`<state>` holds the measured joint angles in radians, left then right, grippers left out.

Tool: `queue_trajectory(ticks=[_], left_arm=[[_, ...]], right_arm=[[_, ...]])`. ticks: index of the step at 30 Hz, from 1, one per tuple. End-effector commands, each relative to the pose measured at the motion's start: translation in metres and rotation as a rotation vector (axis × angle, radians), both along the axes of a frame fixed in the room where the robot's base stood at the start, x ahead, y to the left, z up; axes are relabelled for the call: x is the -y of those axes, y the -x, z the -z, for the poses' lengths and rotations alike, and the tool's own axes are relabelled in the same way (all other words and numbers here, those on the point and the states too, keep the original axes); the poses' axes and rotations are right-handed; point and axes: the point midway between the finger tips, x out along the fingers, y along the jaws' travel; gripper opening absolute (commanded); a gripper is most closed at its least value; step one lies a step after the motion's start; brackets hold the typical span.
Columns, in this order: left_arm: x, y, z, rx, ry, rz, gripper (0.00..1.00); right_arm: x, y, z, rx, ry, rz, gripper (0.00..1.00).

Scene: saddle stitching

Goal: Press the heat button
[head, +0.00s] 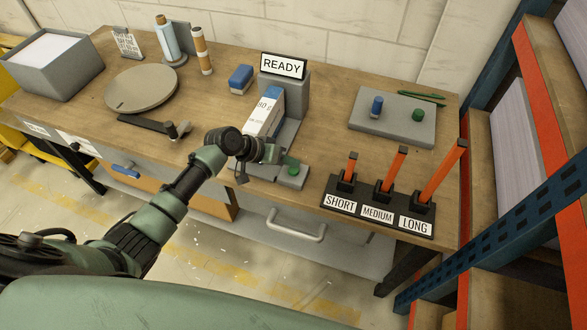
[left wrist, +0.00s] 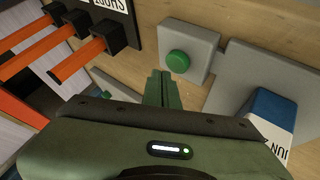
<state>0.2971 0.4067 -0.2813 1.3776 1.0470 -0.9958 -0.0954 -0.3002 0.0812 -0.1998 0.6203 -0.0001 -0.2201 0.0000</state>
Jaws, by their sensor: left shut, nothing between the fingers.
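A round green button (head: 293,167) sits on a small grey block (head: 292,179) at the table's front edge. It also shows in the left wrist view (left wrist: 178,61), on its grey block (left wrist: 190,42). I see no heat label on it. My left gripper (head: 274,153) is shut and empty, just left of and behind the button in the head view. In the left wrist view its closed fingertips (left wrist: 160,73) end beside the button, over the block's edge in the picture. I cannot tell the height gap; the button cap is uncovered. My right gripper is not in view.
A black holder with orange levers (head: 377,212) stands right of the button. A grey plate (head: 391,125) with blue and green knobs lies farther back.

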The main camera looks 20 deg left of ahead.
Motion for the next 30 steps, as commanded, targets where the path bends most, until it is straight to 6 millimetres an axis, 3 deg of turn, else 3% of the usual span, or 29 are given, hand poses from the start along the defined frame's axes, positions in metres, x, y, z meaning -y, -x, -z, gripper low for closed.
queue_trajectory(ticks=[30], left_arm=[[0.0001,0.0001,0.0083,0.000,0.000,0.000,0.00]], right_arm=[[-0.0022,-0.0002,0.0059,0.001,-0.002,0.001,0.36]])
